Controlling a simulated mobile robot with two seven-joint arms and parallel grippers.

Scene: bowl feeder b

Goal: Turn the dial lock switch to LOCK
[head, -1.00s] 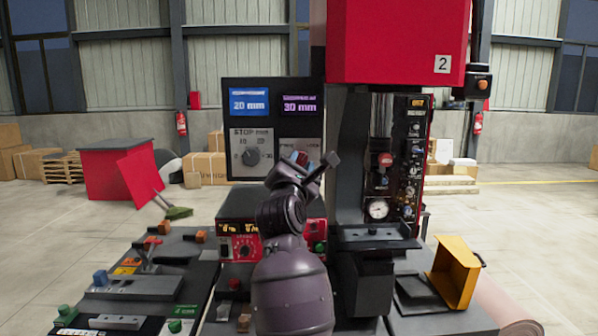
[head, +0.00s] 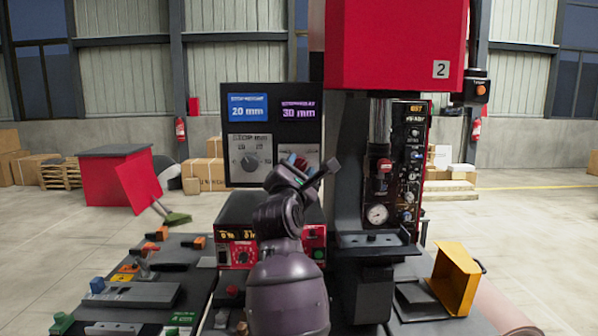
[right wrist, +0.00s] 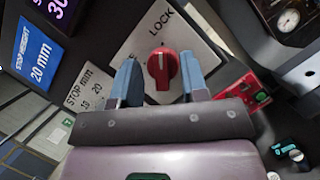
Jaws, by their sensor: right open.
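The red dial lock switch (right wrist: 163,67) sits on a pale plate marked LOCK (right wrist: 193,48) in the right wrist view. Its white mark points up in that picture, and the word LOCK lies just above it. My right gripper (right wrist: 160,76) is open, with one blue-grey finger on each side of the dial in that picture. I cannot tell whether the fingers touch it. In the head view my right gripper (head: 299,163) is in front of the dial's plate (head: 307,150) and hides most of it. My left gripper is not in view.
The panel (head: 238,177) also holds a grey STOP mm dial (head: 250,160) and two screens. The red-topped press (head: 395,50) rises close on the right. A yellow bin (head: 457,276) stands at lower right.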

